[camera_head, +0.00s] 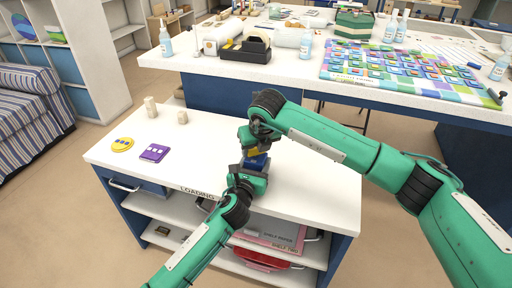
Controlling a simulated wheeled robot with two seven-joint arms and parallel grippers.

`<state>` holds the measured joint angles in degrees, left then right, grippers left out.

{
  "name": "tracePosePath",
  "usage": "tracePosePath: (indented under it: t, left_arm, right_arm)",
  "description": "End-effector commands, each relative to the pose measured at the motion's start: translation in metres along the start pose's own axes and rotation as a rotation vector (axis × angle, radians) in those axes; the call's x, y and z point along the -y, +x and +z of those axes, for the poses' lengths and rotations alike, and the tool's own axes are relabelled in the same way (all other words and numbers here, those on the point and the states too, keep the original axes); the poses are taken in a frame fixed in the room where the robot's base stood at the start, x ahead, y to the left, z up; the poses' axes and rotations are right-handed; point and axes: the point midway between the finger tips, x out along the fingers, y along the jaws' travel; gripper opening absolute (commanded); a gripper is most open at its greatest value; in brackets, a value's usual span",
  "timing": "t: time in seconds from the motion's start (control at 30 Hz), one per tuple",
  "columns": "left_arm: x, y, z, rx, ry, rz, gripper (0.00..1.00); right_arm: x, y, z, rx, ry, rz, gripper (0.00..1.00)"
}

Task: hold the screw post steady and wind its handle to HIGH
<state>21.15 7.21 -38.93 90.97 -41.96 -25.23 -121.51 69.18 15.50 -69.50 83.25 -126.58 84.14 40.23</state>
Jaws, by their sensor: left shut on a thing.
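A small blue block (257,161), which looks like the screw post's body, stands on the white cabinet top (310,183) near its middle. A bit of yellow (253,151) shows just above it; I cannot tell if this is the handle. My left gripper (256,168) comes in from the front and is shut on the blue part, low down. My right gripper (256,146) reaches in from the right, pointing down right above the post. Its fingers are mostly hidden by its own wrist, so its grip is unclear. The HIGH mark is not visible.
A yellow disc (122,144), a purple block (154,153) and two pale posts (151,107) (182,117) lie left on the cabinet top. A long worktable (220,68) with bottles, a tape dispenser and coloured tiles stands behind.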

Motion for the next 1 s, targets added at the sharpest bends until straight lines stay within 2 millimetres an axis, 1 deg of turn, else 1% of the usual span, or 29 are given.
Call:
tracePosePath:
  t: [0.17, 0.23, 0.5, 0.63, 0.73, 1.0]
  left_arm:
    - [-0.0002, 0.0, 0.0, 0.0, 0.0, 0.0, 0.33]
    - [-0.0002, 0.0, -0.0001, 0.0, 0.0, 0.001, 0.33]
    - [-0.0004, 0.0, -0.0001, 0.0, 0.0, 0.001, 0.33]
    - [-0.0005, 0.0, -0.0002, 0.0, 0.0, 0.001, 0.33]
    - [-0.0006, 0.0, -0.0002, -0.001, 0.0, 0.001, 0.33]
    - [-0.0008, 0.0, -0.0004, -0.001, 0.0, 0.002, 0.33]
  right_arm:
    - [0.0007, -0.0003, 0.0002, 0.0, -0.009, 0.003, 0.29]
    - [0.0016, -0.0003, 0.0002, -0.001, -0.045, 0.017, 0.29]
    - [0.0014, -0.0006, 0.0005, 0.0, -0.297, 0.122, 0.29]
    - [0.0014, -0.0007, 0.0006, 0.0, -0.384, 0.158, 0.29]
    - [0.0013, -0.0007, 0.0006, 0.0, -0.414, 0.17, 0.29]
    - [0.0013, -0.0007, 0.0007, 0.001, -0.418, 0.171, 0.29]
